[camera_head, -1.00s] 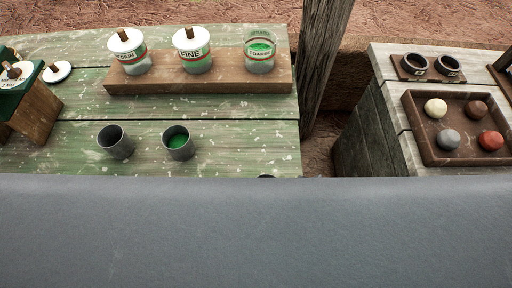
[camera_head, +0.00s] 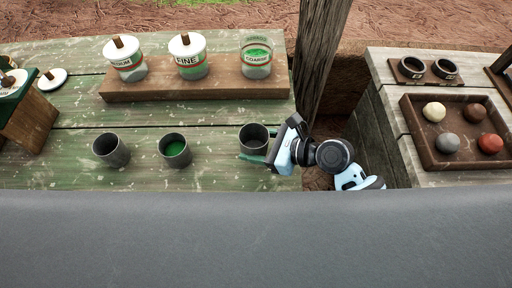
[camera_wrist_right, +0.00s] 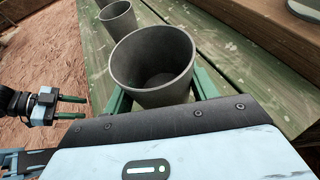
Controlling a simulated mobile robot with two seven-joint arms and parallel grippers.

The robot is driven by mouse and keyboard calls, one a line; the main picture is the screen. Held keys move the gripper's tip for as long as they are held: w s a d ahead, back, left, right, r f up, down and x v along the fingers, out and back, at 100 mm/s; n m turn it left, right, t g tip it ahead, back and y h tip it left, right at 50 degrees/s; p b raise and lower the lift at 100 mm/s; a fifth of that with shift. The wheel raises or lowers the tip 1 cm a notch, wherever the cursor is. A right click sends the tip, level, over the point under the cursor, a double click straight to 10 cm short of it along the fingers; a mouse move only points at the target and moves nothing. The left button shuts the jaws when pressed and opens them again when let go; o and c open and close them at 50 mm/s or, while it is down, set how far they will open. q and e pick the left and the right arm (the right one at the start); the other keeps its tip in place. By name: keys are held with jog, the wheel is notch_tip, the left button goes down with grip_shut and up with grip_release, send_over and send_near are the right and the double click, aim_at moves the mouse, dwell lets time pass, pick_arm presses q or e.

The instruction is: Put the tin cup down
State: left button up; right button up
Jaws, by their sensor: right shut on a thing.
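A grey tin cup (camera_head: 253,138) is between the fingers of my right gripper (camera_head: 262,158), at the right end of the green table. The right gripper is shut on it. The cup is upright and looks empty in the right wrist view (camera_wrist_right: 153,62), with green fingers on both sides. I cannot tell whether its base touches the tabletop. Two similar cups stand in a row to its left: one with green contents (camera_head: 175,150) and a dark one (camera_head: 111,149). My left gripper (camera_wrist_right: 72,108) shows only in the right wrist view, fingers apart and empty.
Behind the cups, a wooden block (camera_head: 198,84) carries jars, including one marked FINE (camera_head: 188,62). A wooden post (camera_head: 318,65) stands just right of the table. Further right, a tray (camera_head: 436,160) holds coloured balls. Bare tabletop (camera_head: 215,172) lies between the cups.

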aim_at(266, 151)
jog(key=shift+w, duration=0.3)
jog(key=shift+f+b, duration=0.4)
jog(key=shift+f, duration=1.35)
jog(key=shift+f, duration=0.1)
jog(key=o, duration=1.1)
jog(key=shift+d, duration=0.1)
jog(key=v, duration=1.2)
jog(key=shift+r, duration=0.2)
